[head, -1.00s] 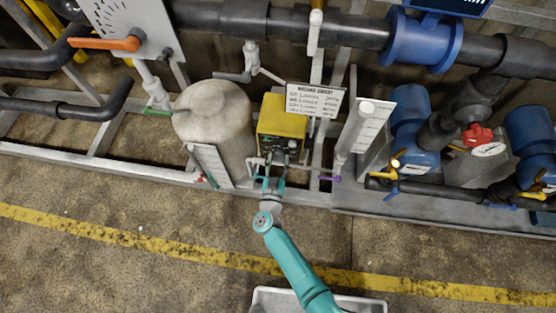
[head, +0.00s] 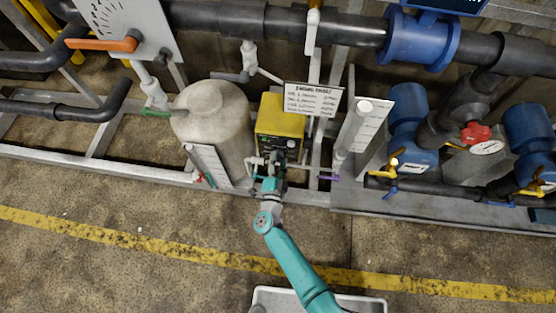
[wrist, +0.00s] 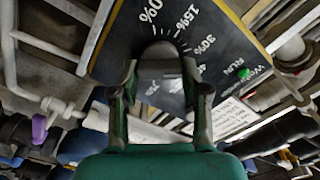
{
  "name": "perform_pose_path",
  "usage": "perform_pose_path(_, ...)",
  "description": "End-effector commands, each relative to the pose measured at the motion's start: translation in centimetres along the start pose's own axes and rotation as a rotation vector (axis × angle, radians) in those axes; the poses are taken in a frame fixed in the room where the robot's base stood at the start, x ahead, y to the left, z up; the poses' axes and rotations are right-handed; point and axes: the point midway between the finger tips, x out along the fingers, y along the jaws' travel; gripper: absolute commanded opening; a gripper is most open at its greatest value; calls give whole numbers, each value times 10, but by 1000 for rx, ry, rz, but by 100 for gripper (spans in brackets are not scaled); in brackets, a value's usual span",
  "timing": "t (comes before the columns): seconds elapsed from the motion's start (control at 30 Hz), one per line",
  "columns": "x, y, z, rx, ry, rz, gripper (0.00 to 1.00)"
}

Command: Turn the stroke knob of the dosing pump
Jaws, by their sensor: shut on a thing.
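The dosing pump is a yellow box (head: 281,115) with a dark front panel, standing in the middle of the head view. In the wrist view its dark panel (wrist: 225,50) shows percent marks around the knob and a lit green lamp. The stroke knob (wrist: 160,55) is a grey rounded piece between my fingertips. My gripper (wrist: 160,72) is shut on it, one finger on each side. In the head view my gripper (head: 274,165) is at the pump's front and hides the knob. The knob's exact setting cannot be read.
A beige tank (head: 212,120) stands left of the pump, with a white gauge board (head: 208,165) before it. A sign (head: 313,100) and another white gauge board (head: 365,125) are at the right. Blue pumps (head: 410,130) stand farther right. The floor in front is clear.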

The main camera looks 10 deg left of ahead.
Motion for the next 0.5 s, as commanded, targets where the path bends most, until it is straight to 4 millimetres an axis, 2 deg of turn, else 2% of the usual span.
perform_pose_path(0.5,0,4,0,488,1,1,11)
